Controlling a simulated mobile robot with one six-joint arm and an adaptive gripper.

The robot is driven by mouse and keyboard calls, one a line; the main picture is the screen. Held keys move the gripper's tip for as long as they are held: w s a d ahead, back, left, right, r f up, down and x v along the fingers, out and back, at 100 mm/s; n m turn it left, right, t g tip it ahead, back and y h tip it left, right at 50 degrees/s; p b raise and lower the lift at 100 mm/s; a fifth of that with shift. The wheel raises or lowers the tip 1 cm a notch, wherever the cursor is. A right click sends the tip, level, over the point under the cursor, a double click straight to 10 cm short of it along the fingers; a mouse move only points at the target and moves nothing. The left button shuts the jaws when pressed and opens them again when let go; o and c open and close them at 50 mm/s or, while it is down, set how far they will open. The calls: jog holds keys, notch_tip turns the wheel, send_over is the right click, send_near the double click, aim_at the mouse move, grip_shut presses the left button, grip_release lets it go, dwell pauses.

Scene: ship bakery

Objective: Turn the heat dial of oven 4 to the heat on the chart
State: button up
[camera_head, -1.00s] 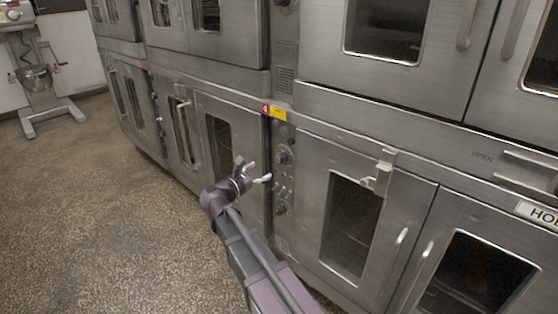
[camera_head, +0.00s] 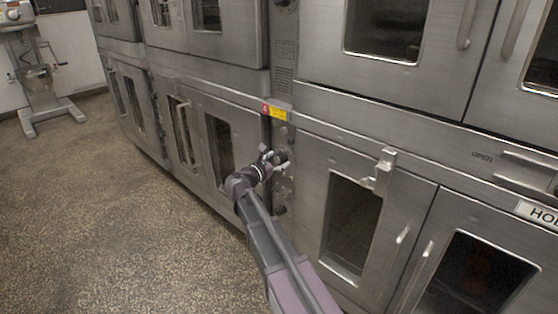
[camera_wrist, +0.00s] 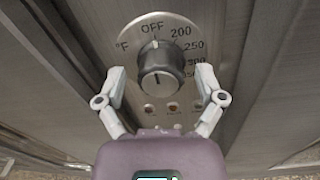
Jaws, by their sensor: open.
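The heat dial (camera_wrist: 161,66) of oven 4 is a dark round knob on a round scale plate, seen in the wrist view. The plate reads OFF, 200, 250 and higher numbers, partly hidden lower down, with °F at the left. A pale mark at the top of the knob is near OFF. My gripper (camera_wrist: 162,80) is open, with one finger on each side of the knob; I cannot tell whether they touch it. In the head view my gripper (camera_head: 272,157) is at the control panel, below the red and yellow oven label (camera_head: 273,111). The chart is not in view.
A lower knob (camera_head: 280,209) and small indicator lights (camera_wrist: 172,106) are below the dial. The oven door with its latch handle (camera_head: 383,172) stands to the right. A mixer (camera_head: 35,75) is at the far left; the floor (camera_head: 100,220) is clear.

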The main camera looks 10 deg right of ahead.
jog(key=c, duration=1.2)
jog(key=shift+o, duration=0.2)
